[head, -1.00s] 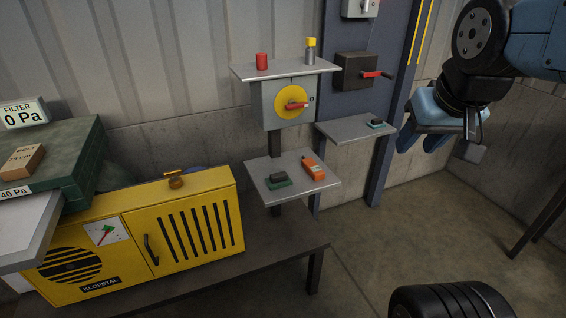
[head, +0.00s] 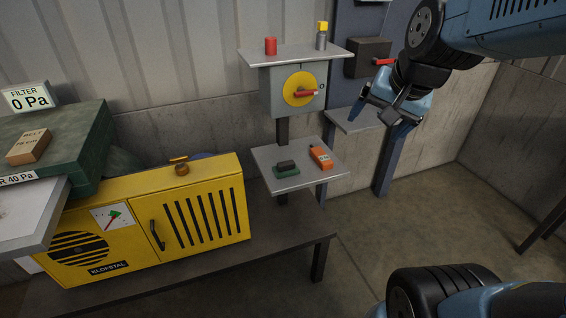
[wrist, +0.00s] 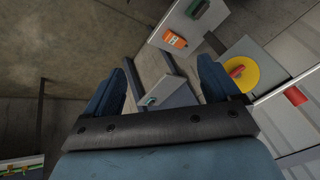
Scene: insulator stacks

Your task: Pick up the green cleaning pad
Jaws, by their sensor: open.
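The green cleaning pad (head: 287,171) lies on the lower grey shelf (head: 262,157), with a dark grip on top. My gripper (head: 382,118) is open and empty, in the air to the right of and higher in the picture than that shelf. In the wrist view its two blue fingers (wrist: 165,66) are spread apart, with a small side shelf (wrist: 170,94) showing between them. A small teal object (wrist: 150,101) lies on that side shelf; in the head view my gripper hides it.
An orange device (head: 321,157) lies right beside the pad. Above is a box with a yellow disc and red handle (head: 300,90), under a top shelf (head: 290,55) with a red can (head: 271,46) and a yellow-capped one (head: 322,36). A yellow cabinet (head: 150,215) stands left.

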